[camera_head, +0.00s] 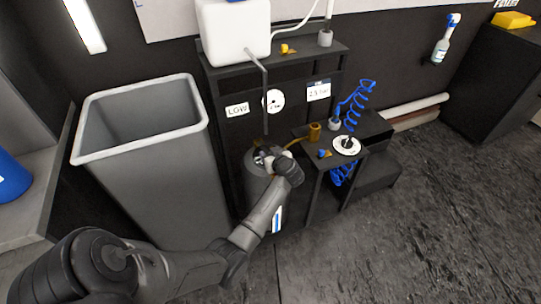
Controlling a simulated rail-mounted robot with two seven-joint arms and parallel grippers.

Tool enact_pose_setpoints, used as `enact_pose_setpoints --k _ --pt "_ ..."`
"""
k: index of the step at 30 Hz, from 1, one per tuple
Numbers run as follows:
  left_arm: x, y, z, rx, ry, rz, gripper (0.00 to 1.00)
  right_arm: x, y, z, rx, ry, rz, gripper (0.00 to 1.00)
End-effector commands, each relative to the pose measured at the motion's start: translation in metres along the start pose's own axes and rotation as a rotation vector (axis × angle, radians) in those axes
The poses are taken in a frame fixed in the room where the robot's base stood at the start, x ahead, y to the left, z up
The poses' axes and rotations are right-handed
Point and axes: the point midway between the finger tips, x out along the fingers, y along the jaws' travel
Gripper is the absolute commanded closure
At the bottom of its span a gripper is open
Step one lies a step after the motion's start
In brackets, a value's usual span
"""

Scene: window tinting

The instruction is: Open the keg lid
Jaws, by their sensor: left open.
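The keg (257,187) is a dark upright cylinder standing on the floor under the black shelf rack. My left arm reaches in from the lower left, and my left gripper (268,156) is at the keg's top. The gripper is open around or just beside the top fittings; I cannot tell whether it touches them. The lid is mostly hidden by my gripper and wrist, so I cannot tell its state. My right gripper is not in view.
A tall grey bin (160,170) stands left of the keg. A black rack (305,65) with a white tank (233,32) rises behind it. A small black stand (318,160) with a white disc (347,145) and blue coiled hose (357,100) is right. Floor at right is clear.

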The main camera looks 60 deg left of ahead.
Motion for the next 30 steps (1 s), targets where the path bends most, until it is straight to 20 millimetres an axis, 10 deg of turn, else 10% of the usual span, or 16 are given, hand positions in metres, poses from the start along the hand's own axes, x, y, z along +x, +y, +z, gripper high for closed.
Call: enact_pose_setpoints --k 4,20,30 --pt "-0.0001 0.0000 -0.0001 0.000 0.000 0.000 0.49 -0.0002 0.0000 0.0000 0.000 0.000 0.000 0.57" --pt "-0.0004 0.0000 0.0002 0.000 0.000 0.000 1.00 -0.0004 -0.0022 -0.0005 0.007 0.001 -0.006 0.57" --pt "0.0009 -0.0020 -0.0022 -0.003 0.000 -0.012 1.00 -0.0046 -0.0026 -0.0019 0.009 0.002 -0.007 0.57"
